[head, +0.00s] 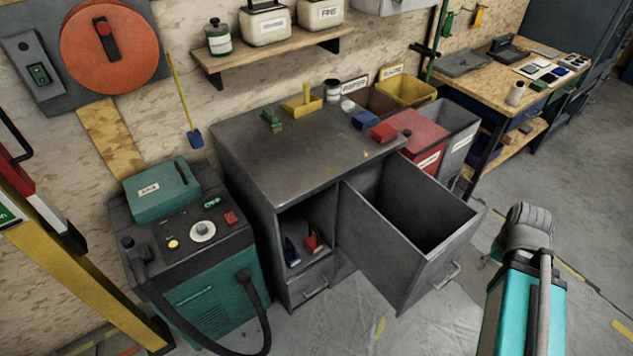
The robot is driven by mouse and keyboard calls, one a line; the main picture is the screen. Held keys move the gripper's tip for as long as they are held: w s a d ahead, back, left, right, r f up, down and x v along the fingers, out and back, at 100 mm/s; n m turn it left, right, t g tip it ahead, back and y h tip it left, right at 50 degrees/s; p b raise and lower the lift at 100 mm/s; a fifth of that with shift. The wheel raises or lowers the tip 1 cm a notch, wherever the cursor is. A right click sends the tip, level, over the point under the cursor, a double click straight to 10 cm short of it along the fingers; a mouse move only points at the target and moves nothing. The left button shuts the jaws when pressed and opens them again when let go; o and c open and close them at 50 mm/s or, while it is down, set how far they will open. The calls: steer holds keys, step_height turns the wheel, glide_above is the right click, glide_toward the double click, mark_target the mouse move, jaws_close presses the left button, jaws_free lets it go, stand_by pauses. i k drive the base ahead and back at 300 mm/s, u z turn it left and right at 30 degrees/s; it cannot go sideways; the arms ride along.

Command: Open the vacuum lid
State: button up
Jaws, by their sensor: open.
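The vacuum (205,290) is a teal and dark grey machine at the lower left, on the floor against the wall. A teal box-like lid (162,192) with a white label lies on the back of its top and looks closed. In front of the lid are a round dial, a yellow button and a red switch. A black hose (262,315) loops down across the vacuum's front. My arm (528,270), teal with a grey end, shows at the lower right, far from the vacuum. No gripper fingers can be made out.
A grey cabinet (285,165) stands right of the vacuum, with its large drawer (405,240) pulled out into the floor space. A yellow post (85,265) leans at the left. A shelf (270,58) hangs above. Clear floor (595,190) lies at the right.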

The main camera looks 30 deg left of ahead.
mark_target(156, 193)
steer(key=u, duration=2.25)
